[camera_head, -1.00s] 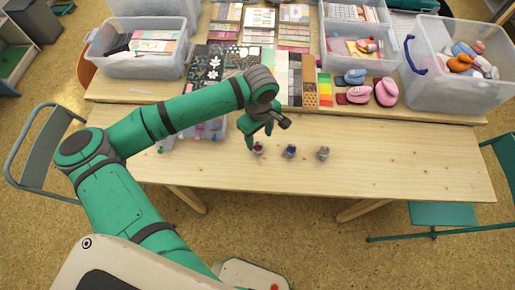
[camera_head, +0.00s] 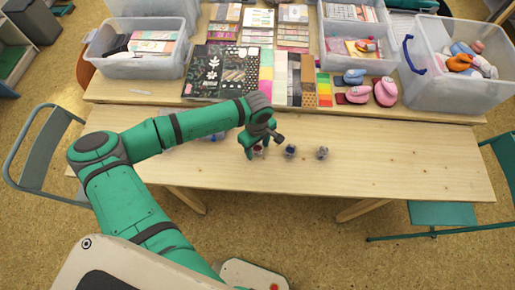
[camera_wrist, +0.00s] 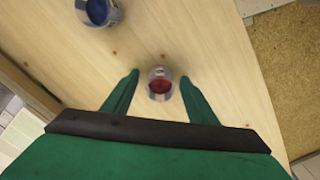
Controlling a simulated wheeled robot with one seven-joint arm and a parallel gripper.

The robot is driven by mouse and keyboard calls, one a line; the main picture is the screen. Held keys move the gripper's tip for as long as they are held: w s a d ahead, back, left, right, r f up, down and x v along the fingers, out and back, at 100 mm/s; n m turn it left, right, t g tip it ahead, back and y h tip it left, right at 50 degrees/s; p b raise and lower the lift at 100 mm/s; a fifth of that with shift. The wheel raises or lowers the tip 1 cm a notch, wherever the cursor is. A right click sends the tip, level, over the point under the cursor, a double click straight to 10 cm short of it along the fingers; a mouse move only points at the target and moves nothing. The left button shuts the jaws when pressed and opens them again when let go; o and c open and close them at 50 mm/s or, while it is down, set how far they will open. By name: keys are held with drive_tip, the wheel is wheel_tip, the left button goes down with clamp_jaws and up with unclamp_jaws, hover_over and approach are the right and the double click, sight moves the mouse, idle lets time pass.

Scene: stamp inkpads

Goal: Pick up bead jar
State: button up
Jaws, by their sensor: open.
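Three small clear jars stand in a row on the wooden table (camera_head: 400,165). The left jar (camera_head: 258,150) holds red contents; it also shows in the wrist view (camera_wrist: 159,83). The middle jar (camera_head: 290,151) holds blue contents and shows at the top left of the wrist view (camera_wrist: 99,11). The right jar (camera_head: 322,153) looks greyish. My gripper (camera_head: 254,150) is at the red jar, partly covering it in the head view. In the wrist view my gripper (camera_wrist: 155,82) is open, with one finger on each side of the red jar and gaps between.
A raised shelf at the back holds clear bins (camera_head: 455,85), patterned papers (camera_head: 220,70) and pink punches (camera_head: 386,91). My arm covers most of a container on the table's left. The table right of the jars is clear.

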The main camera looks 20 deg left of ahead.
drive_tip(key=shift+c, duration=0.7)
drive_tip(key=c, duration=1)
